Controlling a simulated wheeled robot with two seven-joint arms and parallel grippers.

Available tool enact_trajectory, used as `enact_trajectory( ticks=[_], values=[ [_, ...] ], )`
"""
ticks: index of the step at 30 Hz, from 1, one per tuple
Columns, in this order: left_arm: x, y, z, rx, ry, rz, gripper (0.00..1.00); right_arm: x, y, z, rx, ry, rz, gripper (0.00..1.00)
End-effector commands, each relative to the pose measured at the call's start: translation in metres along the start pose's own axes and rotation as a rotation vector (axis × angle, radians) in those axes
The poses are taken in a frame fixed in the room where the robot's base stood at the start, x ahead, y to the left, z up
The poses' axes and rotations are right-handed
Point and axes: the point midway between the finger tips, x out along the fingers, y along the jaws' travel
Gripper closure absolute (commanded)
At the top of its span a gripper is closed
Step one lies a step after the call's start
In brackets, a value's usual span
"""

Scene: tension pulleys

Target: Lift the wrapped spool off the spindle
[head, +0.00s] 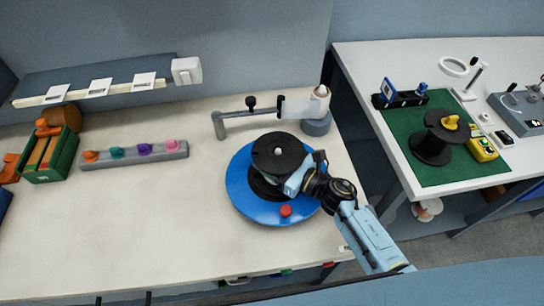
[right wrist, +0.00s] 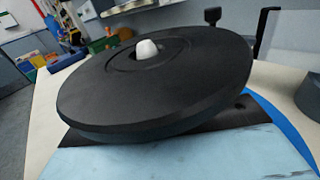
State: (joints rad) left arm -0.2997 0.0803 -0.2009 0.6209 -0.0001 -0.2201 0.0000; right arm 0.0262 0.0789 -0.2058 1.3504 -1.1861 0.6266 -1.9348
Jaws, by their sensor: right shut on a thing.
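The spool (head: 280,153) is black with a wide round top flange and sits on a blue round turntable (head: 243,196). The light spindle tip (head: 278,152) shows through the hole in its middle, and the spindle tip also shows in the right wrist view (right wrist: 147,49). My right gripper (head: 290,186) reaches in from the lower right and is shut on the spool, below its top flange. In the right wrist view the spool's flange (right wrist: 160,85) fills the middle and hides the fingertips. Any wrap on the spool is hidden under the flange. My left gripper is not in view.
A red button (head: 286,211) is on the turntable's front. Behind stands a grey arm (head: 245,114) with a clear plate and a post (head: 317,123). A rack of coloured pegs (head: 134,153) and a green box (head: 50,157) lie left. The front-left bench is clear.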

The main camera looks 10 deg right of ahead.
Motion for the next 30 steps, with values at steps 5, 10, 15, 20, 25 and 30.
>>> enact_trajectory(
  ticks=[5,10,15,20,25,30],
  values=[
    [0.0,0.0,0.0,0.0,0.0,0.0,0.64,0.001,0.0,0.002,-0.001,-0.004,0.002,0.83],
    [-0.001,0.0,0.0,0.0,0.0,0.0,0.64,0.001,0.0,0.003,-0.001,-0.004,0.002,0.83],
    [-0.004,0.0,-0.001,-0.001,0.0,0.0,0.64,0.001,0.0,0.007,-0.002,-0.004,0.002,0.83],
    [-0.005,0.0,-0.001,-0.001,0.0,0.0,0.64,0.001,0.0,0.01,-0.002,-0.004,0.001,0.83],
    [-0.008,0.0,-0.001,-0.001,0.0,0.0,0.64,0.001,0.0,0.013,-0.002,-0.004,0.002,0.83],
    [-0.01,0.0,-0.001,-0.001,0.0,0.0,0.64,0.001,0.0,0.016,-0.002,-0.005,0.002,0.83]
  ],
)
